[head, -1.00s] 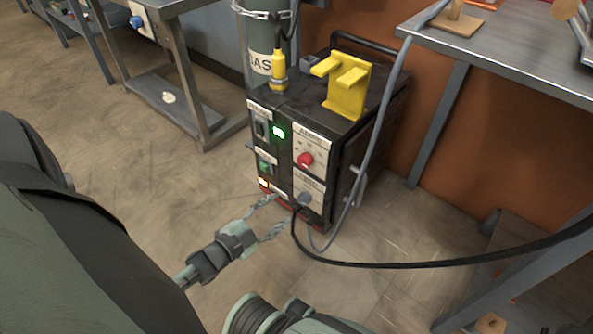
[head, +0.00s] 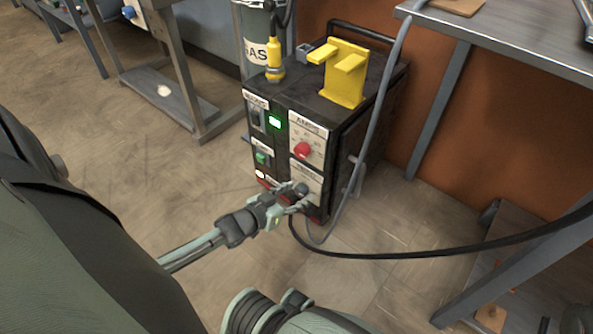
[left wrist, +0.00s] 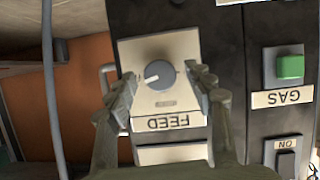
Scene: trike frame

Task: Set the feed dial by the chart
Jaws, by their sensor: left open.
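The feed dial is a grey round knob (left wrist: 160,75) on a pale plate with an upside-down FEED label in the left wrist view. Its white pointer line points left there. In the head view the feed dial (head: 301,188) sits low on the front of the black welding machine (head: 345,125). My left gripper (head: 292,198) is open, with its fingers at the dial. In the left wrist view its fingers (left wrist: 161,84) stand on either side of the knob, apparently with gaps. No chart is readable. My right gripper is not in view.
Above the feed dial is a red amps knob (head: 303,150). A green gas button (head: 262,158) and a lit green display (head: 275,122) are left of it. A black cable (head: 400,257) leaves the machine's lower front. A metal table (head: 510,50) stands at right.

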